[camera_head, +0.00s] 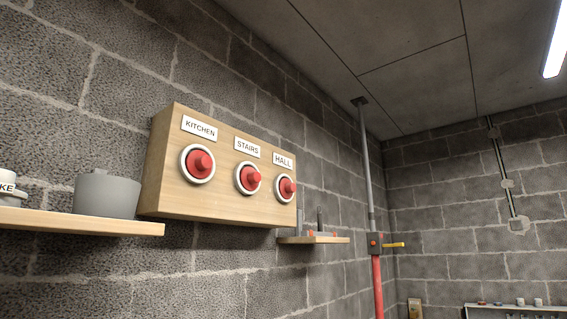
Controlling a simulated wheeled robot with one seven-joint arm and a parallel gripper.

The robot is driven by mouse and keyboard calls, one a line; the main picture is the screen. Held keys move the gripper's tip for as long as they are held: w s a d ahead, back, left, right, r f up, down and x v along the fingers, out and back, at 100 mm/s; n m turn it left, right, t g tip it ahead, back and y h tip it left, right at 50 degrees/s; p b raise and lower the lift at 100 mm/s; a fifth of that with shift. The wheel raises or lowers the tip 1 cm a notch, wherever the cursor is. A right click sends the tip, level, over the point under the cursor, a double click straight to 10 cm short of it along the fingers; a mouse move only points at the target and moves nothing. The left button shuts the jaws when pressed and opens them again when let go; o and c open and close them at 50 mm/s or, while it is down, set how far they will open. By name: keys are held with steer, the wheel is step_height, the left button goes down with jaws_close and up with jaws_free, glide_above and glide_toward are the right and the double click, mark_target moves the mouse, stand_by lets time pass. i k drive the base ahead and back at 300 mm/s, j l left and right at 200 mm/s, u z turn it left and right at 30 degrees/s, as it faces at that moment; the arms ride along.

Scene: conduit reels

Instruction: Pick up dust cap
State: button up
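Three red round caps with knobs sit in white rings on the front of a wooden box on the block wall. They are the cap under the KITCHEN label (202,162), the cap under STAIRS (250,179) and the cap under HALL (287,188). I cannot tell which one, if any, is the dust cap. The wooden box (165,180) hides whatever is behind the caps. My gripper is not in view.
A grey pot (106,196) stands on a wooden shelf (95,224) at left. A smaller shelf (325,240) holds grey upright pieces and small red bits. A red pipe (377,285) with a yellow handle (393,245) stands beyond. A low rack (515,309) is at lower right.

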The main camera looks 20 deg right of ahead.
mark_target(197, 163)
steer(key=i+l+u, duration=0.35)
steer(key=l, duration=0.25)
steer(key=i+l+u, duration=0.15)
steer(key=l, duration=0.15)
steer(key=i+l+u, duration=0.15)
steer(key=l, duration=0.2)
steer(key=i+l+u, duration=0.2)
steer(key=l, duration=0.15)
steer(key=l+u, duration=0.15)
steer(key=l, duration=0.2)
